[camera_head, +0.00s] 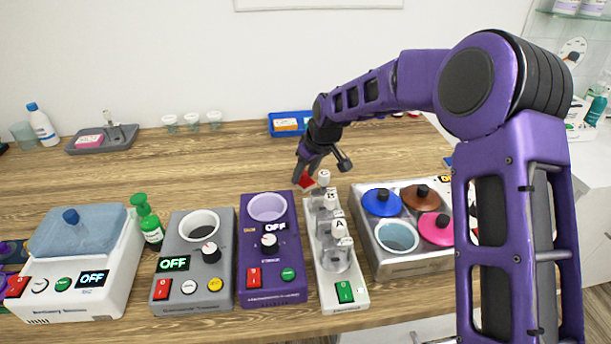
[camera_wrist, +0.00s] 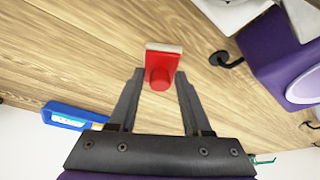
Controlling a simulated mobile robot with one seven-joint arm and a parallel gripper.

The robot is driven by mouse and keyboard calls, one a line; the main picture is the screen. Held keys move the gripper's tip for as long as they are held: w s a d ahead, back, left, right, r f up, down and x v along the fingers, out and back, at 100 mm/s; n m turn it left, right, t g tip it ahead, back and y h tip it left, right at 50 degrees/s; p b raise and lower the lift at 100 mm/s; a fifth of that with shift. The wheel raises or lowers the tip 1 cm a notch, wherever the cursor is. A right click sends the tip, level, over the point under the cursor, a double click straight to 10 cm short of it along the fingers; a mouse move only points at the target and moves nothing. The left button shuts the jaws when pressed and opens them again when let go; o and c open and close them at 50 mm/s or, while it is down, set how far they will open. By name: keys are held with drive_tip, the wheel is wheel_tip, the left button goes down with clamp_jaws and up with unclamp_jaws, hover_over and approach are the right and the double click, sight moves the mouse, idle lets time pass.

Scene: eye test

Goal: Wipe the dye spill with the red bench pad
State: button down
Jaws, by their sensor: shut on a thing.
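My gripper (camera_head: 302,172) is over the wooden bench, just behind the purple machine and the white stand. It also shows in the wrist view (camera_wrist: 160,76), where its two fingers are shut on the round knob of the red bench pad (camera_wrist: 162,56). The pad is a red block with a pale layer along its far edge. In the head view only a small red part of the pad (camera_head: 307,182) shows at the fingertips. I cannot tell whether it touches the bench. I cannot make out the dye spill in either view.
A purple machine (camera_head: 270,284) and a white stand with glass vessels (camera_head: 341,302) stand close in front of the gripper. A bath with coloured lids (camera_head: 399,268) is to the right. A blue tray (camera_head: 276,134) lies behind. Bare bench (camera_head: 215,160) is free to the left.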

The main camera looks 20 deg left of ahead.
drive_tip(key=shift+w+a+p, duration=0.35)
drive_tip(key=shift+w+a, duration=0.05)
drive_tip(key=shift+w, duration=0.55)
drive_tip(key=shift+w+a+p, duration=0.4)
drive_tip(key=shift+w, duration=0.6)
drive_tip(key=shift+w+a+p, duration=0.35)
drive_tip(key=shift+w+a, duration=0.05)
drive_tip(key=shift+w, duration=0.55)
drive_tip(key=shift+r+p, duration=1.5)
drive_tip(key=shift+r, duration=1.55)
wheel_tip(320, 180, up, 3)
